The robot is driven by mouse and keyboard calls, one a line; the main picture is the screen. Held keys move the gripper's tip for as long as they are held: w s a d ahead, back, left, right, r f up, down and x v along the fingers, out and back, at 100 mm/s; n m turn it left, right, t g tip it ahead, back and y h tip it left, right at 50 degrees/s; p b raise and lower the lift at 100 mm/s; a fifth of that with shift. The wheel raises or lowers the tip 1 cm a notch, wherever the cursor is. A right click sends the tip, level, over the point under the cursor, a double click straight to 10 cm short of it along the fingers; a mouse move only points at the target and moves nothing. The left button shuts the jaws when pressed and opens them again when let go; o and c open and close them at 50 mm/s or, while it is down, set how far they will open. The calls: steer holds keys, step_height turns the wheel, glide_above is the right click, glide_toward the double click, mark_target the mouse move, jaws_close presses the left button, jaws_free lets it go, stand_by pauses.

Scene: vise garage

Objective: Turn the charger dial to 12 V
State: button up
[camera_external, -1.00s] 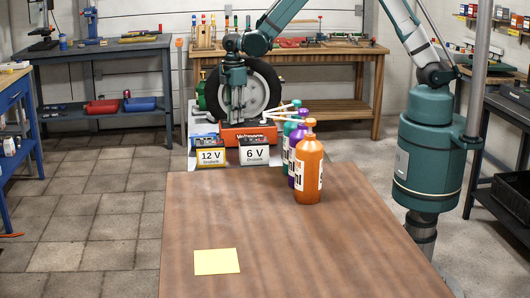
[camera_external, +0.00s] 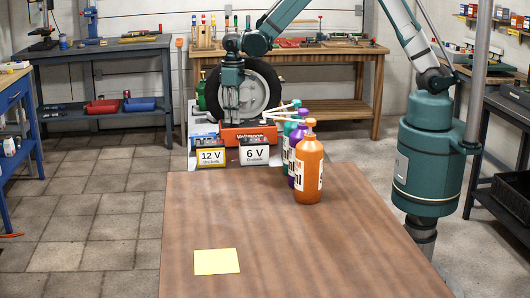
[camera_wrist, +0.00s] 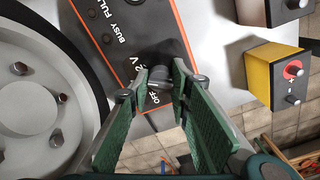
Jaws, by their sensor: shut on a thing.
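The charger is an orange-red box (camera_external: 250,136) at the far end of the table. In the wrist view its dark top panel (camera_wrist: 118,30) shows the words BUSY and FULL, a partly covered "2 V" and part of OFF. My gripper (camera_external: 231,117) points down over the charger. In the wrist view its green fingers (camera_wrist: 158,80) close from both sides on the dark dial (camera_wrist: 158,76). The fingers cover much of the dial, and I cannot tell which mark it points to.
A 12 V battery (camera_external: 211,157) and a 6 V battery (camera_external: 254,155) stand in front of the charger. A wheel (camera_external: 258,88) stands close behind it. Several bottles, the nearest orange (camera_external: 308,170), stand to the right. A yellow note (camera_external: 216,262) lies on the otherwise clear near tabletop.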

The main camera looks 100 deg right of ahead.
steer(key=shift+m, duration=2.3)
steer(key=o, duration=0.9)
steer(key=shift+r, duration=0.15)
steer(key=shift+r, duration=5.9)
steer(key=shift+a+r, duration=0.1)
